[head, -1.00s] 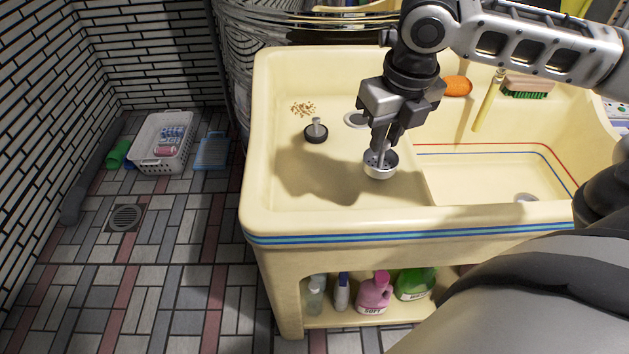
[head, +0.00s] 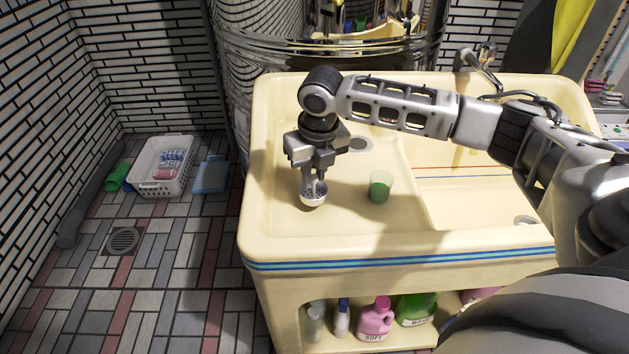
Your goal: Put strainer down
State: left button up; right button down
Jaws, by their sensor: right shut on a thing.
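The strainer (head: 313,196) is a small metal cup with holes and a central stem. It shows in the head view over the left part of the cream sink, low near the basin floor; I cannot tell whether it touches. My right gripper (head: 314,177) is shut on its stem from above and points down. The drain opening (head: 361,145) is behind and to the right of the strainer, partly hidden by my arm. My left gripper is not in view.
A faucet (head: 480,68) is at the back right. Several bottles (head: 374,318) stand on the shelf below. A white basket (head: 160,168) sits on the floor at left.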

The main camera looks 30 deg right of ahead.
aim_at(315, 178)
jog(key=shift+f, duration=1.4)
jog(key=shift+s+f, duration=0.1)
jog(key=c, duration=1.3)
grip_release()
jog(key=r, duration=0.4)
jog(key=s+r, duration=0.1)
jog(key=r, duration=0.3)
jog(key=r+p, duration=0.1)
jog(key=r, duration=0.3)
jog(key=shift+s+a, duration=0.15)
jog(key=shift+s, duration=0.2)
